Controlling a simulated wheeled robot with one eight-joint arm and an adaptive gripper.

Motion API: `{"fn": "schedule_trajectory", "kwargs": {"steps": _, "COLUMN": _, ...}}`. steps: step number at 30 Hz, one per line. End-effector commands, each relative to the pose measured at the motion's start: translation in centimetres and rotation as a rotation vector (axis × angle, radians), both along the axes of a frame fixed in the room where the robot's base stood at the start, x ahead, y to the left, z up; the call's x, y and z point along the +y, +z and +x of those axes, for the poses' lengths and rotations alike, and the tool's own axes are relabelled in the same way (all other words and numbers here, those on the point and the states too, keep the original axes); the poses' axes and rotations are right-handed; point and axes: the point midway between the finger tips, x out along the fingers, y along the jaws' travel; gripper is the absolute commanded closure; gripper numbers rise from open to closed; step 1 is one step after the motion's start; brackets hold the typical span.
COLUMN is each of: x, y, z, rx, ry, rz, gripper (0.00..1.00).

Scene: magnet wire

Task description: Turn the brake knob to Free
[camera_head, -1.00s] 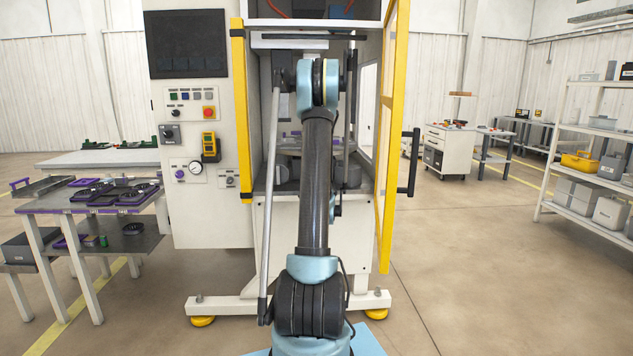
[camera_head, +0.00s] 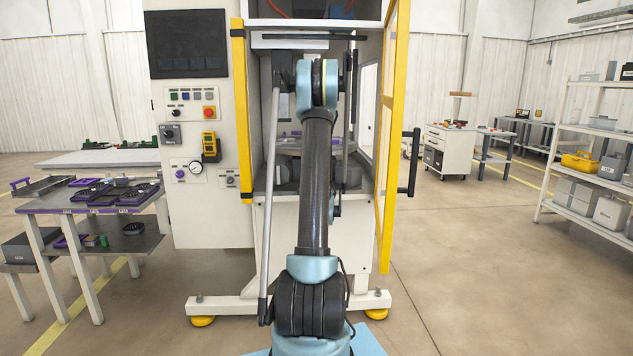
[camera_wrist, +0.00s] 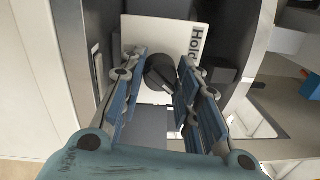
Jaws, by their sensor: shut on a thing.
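The brake knob (camera_wrist: 160,72) is a dark round knob in the wrist view, in front of a white plate (camera_wrist: 150,32). The word "Hold" is readable on the plate's right part; a Free mark does not show. My gripper (camera_wrist: 163,84) reaches into the machine with its fingers on either side of the knob, shut on it. The fingers hide part of the knob, so its pointer is hard to read. In the head view my arm stands in front of the machine opening and hides the knob and gripper.
The white machine cabinet (camera_head: 212,130) has yellow frame posts and an open yellow-edged door (camera_head: 393,140) to the right of my arm. A grey rod (camera_head: 269,200) runs left of the arm. A table with black trays (camera_head: 65,203) stands at left.

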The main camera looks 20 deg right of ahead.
Motion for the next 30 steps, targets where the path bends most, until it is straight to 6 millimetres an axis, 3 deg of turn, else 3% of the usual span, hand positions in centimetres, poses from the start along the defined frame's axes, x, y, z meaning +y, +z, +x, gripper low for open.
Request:
{"fn": "schedule_trajectory", "kwargs": {"steps": 2, "x": -0.3, "y": -0.1, "z": -0.1, "rx": 0.002, "ry": -0.008, "rz": 0.001, "gripper": 0.94}}
{"fn": "schedule_trajectory", "kwargs": {"steps": 3, "x": -0.3, "y": -0.1, "z": -0.1, "rx": 0.003, "ry": -0.008, "rz": 0.001, "gripper": 0.61}}
{"fn": "schedule_trajectory", "kwargs": {"steps": 5, "x": -0.3, "y": -0.1, "z": -0.1, "rx": 0.002, "ry": -0.008, "rz": 0.000, "gripper": 0.50}}
{"fn": "schedule_trajectory", "kwargs": {"steps": 17, "x": 0.0, "y": 0.0, "z": -0.4, "rx": 0.001, "ry": -0.003, "rz": -0.001, "gripper": 0.50}}
{"fn": "schedule_trajectory", "kwargs": {"steps": 30, "x": 1.5, "y": -0.5, "z": -6.1, "rx": 0.003, "ry": -0.005, "rz": 0.000, "gripper": 0.50}}
